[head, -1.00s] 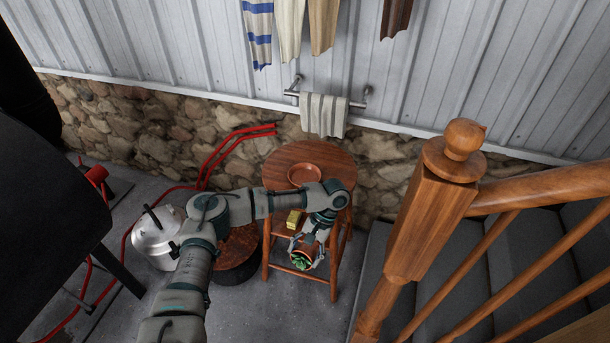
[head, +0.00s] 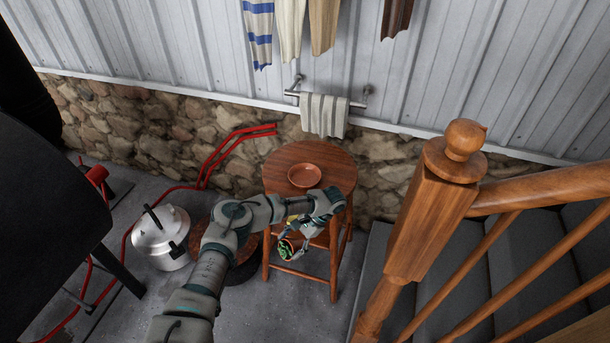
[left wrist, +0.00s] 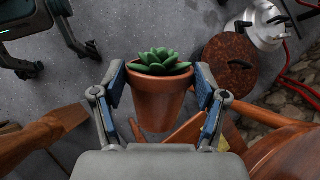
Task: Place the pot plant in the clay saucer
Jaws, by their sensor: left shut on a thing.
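The pot plant (left wrist: 158,95), a green succulent in a terracotta pot, is held between the two fingers of my left gripper (left wrist: 158,90) in the left wrist view. In the head view the pot plant (head: 287,250) is tilted, in front of the stool's lower shelf, and partly hidden by my left gripper (head: 291,244). The clay saucer (head: 304,175) lies empty on the round wooden stool top (head: 325,160), above and behind the gripper. My right gripper is not seen in the head view.
A yellow object (head: 293,219) lies on the stool's shelf, partly hidden by my arm. A metal pot (head: 160,238) stands on the floor to the left. A wooden stair post (head: 432,210) and railing stand to the right.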

